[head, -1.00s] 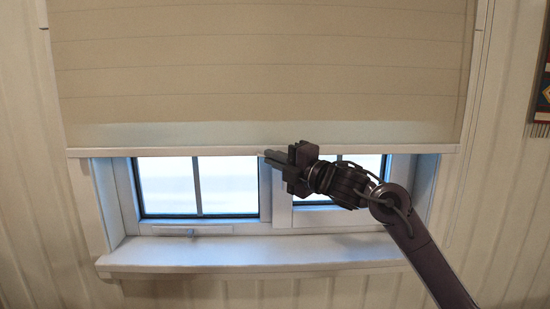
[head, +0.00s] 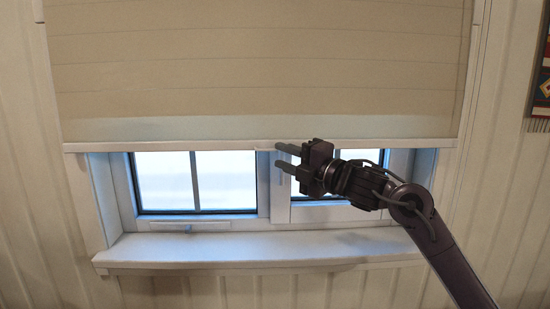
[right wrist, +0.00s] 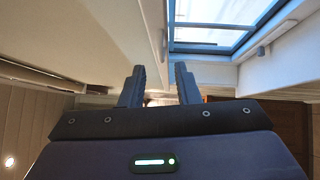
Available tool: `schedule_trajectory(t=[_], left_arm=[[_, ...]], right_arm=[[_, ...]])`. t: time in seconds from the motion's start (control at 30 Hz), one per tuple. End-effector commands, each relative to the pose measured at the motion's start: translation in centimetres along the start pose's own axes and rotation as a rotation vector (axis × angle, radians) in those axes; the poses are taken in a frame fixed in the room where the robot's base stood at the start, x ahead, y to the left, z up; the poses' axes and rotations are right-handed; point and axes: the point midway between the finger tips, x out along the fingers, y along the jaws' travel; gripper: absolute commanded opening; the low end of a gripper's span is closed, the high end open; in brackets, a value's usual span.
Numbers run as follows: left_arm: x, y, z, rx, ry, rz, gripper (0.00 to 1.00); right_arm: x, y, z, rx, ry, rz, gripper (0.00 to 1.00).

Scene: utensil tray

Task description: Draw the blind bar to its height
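The blind bar (head: 160,147) is a pale strip along the bottom edge of the beige roller blind (head: 250,60). It hangs level across the upper part of the window. A small pale tab (head: 265,146) sticks out at the middle of the bar. My right gripper (head: 279,156) is open and empty, just right of the tab, with its upper finger near bar height and its lower finger below. I cannot tell if the upper finger touches the tab. In the right wrist view its two fingers (right wrist: 159,88) stand apart. My left gripper is not in view.
The two-pane window (head: 165,182) sits behind the blind in a white frame. A white sill (head: 240,250) juts out below. A patterned hanging (head: 541,90) is on the wall at the far right. The space between gripper and sill is free.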

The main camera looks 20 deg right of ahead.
Motion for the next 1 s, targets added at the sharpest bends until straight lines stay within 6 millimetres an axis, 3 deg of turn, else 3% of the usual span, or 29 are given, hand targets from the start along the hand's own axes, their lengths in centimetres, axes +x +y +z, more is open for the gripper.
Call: schedule_trajectory(t=[0.1,0.3,0.8,0.9,1.0], left_arm=[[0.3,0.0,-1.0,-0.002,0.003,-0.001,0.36],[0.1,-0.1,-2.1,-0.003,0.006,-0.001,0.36],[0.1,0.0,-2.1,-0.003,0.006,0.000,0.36],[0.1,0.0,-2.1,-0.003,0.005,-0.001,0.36],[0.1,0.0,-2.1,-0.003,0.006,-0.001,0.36]], right_arm=[[-2.1,-0.4,0.0,-0.003,0.000,-0.004,0.29],[-3.8,-0.2,0.0,-0.001,0.000,-0.002,0.29],[-3.9,-0.2,-0.1,0.003,0.000,-0.003,0.29],[-3.5,-1.9,-0.7,0.040,-0.014,-0.020,0.29],[-3.0,-6.2,-2.1,0.143,-0.063,-0.062,0.29]])
